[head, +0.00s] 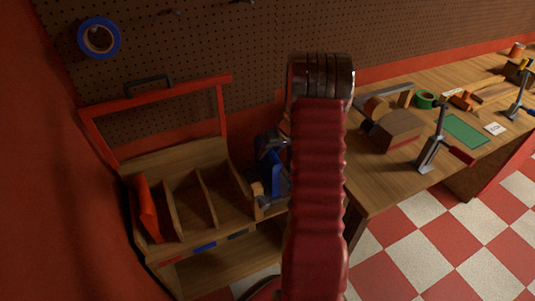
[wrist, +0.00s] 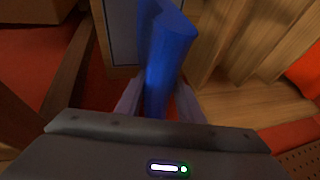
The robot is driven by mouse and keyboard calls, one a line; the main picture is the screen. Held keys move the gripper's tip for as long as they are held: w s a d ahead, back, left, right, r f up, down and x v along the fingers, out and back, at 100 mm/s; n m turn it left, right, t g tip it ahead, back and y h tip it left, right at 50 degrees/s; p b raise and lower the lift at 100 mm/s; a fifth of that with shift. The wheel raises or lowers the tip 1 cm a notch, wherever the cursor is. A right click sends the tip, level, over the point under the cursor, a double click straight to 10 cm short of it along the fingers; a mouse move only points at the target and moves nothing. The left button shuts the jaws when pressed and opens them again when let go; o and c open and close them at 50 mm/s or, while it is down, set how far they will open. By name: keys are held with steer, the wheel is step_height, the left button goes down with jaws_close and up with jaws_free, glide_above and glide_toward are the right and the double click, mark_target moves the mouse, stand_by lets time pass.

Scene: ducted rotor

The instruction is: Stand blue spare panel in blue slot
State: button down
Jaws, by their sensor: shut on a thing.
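The blue panel (wrist: 166,62) stands between the two fingers of my gripper (wrist: 158,102) in the wrist view, and the gripper is shut on it. In the head view, blue and dark parts show just left of my red arm, right of the rack; which are panel and which are gripper I cannot tell. The wooden rack (head: 190,158) has several upright dividers. A blue label (head: 205,247) marks its middle slot at the front edge, and that slot looks empty. The panel is apart from this slot, beyond the rack's right side.
A red panel (head: 148,209) leans in the rack's left slot. A red frame (head: 160,95) rises behind the rack. To the right, a workbench (head: 375,185) holds a wooden block (head: 397,130), clamps and green tape (head: 425,99). Blue tape (head: 99,38) hangs on the pegboard.

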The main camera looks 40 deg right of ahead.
steer(key=c, duration=1.2)
jaws_free()
steer(key=shift+f, duration=0.1)
steer(key=v, duration=1.2)
